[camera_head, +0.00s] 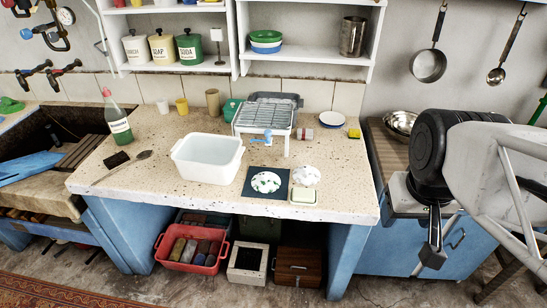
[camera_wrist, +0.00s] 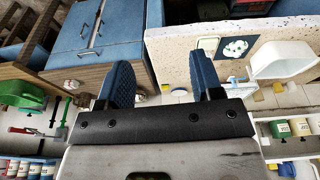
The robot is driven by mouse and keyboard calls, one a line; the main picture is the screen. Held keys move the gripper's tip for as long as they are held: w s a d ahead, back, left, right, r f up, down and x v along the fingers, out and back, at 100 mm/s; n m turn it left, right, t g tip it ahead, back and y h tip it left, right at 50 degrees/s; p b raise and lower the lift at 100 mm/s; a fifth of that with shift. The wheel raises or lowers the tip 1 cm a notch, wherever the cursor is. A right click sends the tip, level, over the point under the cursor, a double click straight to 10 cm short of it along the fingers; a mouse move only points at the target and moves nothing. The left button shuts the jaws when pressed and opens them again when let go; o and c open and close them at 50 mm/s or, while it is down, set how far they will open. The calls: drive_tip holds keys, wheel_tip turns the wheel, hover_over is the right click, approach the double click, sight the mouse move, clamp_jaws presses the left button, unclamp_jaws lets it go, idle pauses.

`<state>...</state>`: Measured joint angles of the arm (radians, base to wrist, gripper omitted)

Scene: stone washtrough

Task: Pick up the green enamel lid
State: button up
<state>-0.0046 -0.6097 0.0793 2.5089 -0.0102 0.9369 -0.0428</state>
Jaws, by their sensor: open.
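A round green piece (camera_head: 231,108), which looks like the green enamel lid, is at the back of the stone counter, beside the wire rack's left edge. The rack hides part of it, and I cannot make it out clearly in the wrist view. My gripper (camera_wrist: 161,62) is open, with two dark blue fingers apart and nothing between them. It is off to the right of the counter, well away from the green piece. In the head view my arm fills the right side, and the fingers are not clear.
The wire rack (camera_head: 266,115) stands near the lid. A white basin (camera_head: 207,170) is in mid-counter. A green bottle (camera_head: 117,120) stands at left. A dark mat (camera_head: 254,185) and soap dish (camera_head: 303,196) lie at the front. Shelves (camera_head: 305,54) hang above.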

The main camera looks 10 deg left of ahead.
drive_tip(key=w+a+n, duration=0.5)
drive_tip(key=w+n, duration=0.2)
drive_tip(key=w, duration=0.6)
drive_tip(key=n+g, duration=0.3)
drive_tip(key=n, duration=1.6)
hover_over(267, 174)
drive_tip(key=f, duration=2.1)
drive_tip(key=shift+s+d+f, duration=0.1)
drive_tip(key=shift+s+d, duration=0.1)
drive_tip(key=shift+d, duration=0.15)
drive_tip(key=shift+w+a+f, duration=0.15)
drive_tip(key=shift+a+f, duration=0.2)
drive_tip(key=shift+f, duration=0.05)
drive_tip(key=shift+f, duration=1.3)
